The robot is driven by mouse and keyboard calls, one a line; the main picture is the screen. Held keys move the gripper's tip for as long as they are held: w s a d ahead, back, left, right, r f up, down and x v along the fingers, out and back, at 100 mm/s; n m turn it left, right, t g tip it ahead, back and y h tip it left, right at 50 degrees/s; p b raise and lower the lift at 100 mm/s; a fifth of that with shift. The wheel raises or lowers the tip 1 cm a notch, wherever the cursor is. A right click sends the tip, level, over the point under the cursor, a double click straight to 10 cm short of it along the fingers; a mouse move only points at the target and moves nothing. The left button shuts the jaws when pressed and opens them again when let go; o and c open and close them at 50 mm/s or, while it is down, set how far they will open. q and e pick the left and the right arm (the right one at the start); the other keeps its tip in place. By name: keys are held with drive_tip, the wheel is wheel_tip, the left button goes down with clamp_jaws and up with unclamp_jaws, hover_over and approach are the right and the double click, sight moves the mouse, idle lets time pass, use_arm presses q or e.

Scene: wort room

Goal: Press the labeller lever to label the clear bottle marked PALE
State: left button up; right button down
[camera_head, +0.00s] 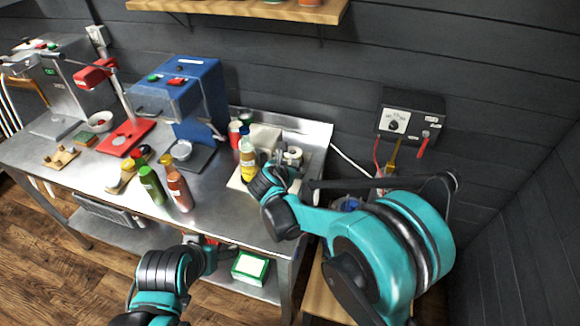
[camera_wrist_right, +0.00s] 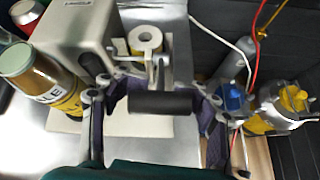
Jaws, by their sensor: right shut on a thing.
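The labeller is a pale box (camera_wrist_right: 75,30) with a white label roll (camera_wrist_right: 146,40) at the right end of the steel bench; its box also shows in the head view (camera_head: 265,137). Its lever has a black cylindrical handle (camera_wrist_right: 160,102). My right gripper (camera_wrist_right: 158,112) has its fingers either side of this handle and is shut on it. A bottle with a yellow label (camera_wrist_right: 65,98) stands left of the labeller, also seen in the head view (camera_head: 247,165); only part of its lettering shows. My left gripper (camera_head: 207,252) is low before the bench; its jaws are unclear.
A green bottle (camera_head: 152,186) and a brown-orange bottle (camera_head: 178,186) stand mid-bench. A blue machine (camera_head: 185,95) and a red press (camera_head: 125,138) stand behind and left. A wall control box (camera_head: 412,115) with hanging cables is at right. A green box (camera_head: 250,267) sits on the lower shelf.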

drive_tip(key=shift+r, duration=0.1)
drive_tip(key=c, duration=0.8)
unclamp_jaws()
drive_tip(key=shift+c, duration=0.2)
drive_tip(key=o, duration=0.4)
drive_tip(key=shift+s+a+r, duration=0.1)
drive_tip(key=shift+s, duration=0.1)
drive_tip(key=shift+w, duration=0.1)
drive_tip(key=v, duration=1.2)
